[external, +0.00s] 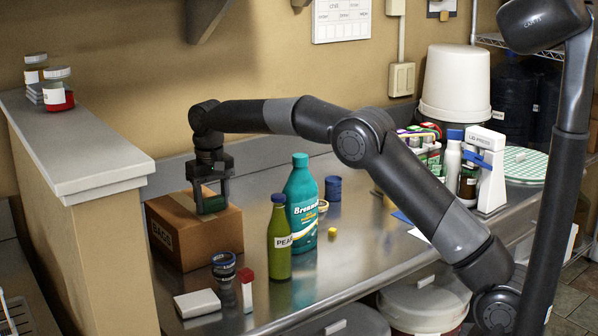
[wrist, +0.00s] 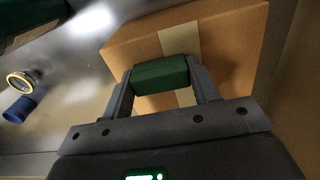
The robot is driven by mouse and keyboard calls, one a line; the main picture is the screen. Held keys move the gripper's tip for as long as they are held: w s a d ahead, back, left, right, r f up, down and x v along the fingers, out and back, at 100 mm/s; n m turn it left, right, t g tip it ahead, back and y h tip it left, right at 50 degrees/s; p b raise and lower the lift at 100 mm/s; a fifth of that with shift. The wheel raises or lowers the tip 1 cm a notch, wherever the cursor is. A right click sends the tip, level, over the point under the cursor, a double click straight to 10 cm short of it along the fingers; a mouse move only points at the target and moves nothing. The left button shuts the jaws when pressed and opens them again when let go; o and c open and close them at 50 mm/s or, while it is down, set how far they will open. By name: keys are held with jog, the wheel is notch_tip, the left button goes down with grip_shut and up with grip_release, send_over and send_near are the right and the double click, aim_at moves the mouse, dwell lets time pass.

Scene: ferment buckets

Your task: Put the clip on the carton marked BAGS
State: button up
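The brown carton marked BAGS (external: 185,243) stands on the metal counter by the low wall. It also fills the upper right of the wrist view (wrist: 232,48), with a pale tape strip along its top. My gripper (external: 212,200) points down over the carton's top. It is shut on a green block-like piece, which I take for the clip (wrist: 160,74). The clip spans the gap between both fingers and also shows low in the gripper in the external view (external: 212,204). It is at or just above the carton top; I cannot tell whether it touches.
A green bottle marked PEA (external: 279,258) and a teal bottle (external: 302,200) stand right of the carton. A dark jar (external: 224,267), a red-topped shaker (external: 246,291) and a white box (external: 197,304) are in front. A blue cup (external: 333,188) stands farther back.

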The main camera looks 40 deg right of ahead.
aim_at(212, 198)
jog(key=o, duration=0.4)
jog(key=shift+o, duration=0.2)
notch_tip(212, 198, up, 12)
jog(key=shift+r, duration=0.15)
dwell(0.3)
jog(key=shift+r, duration=0.1)
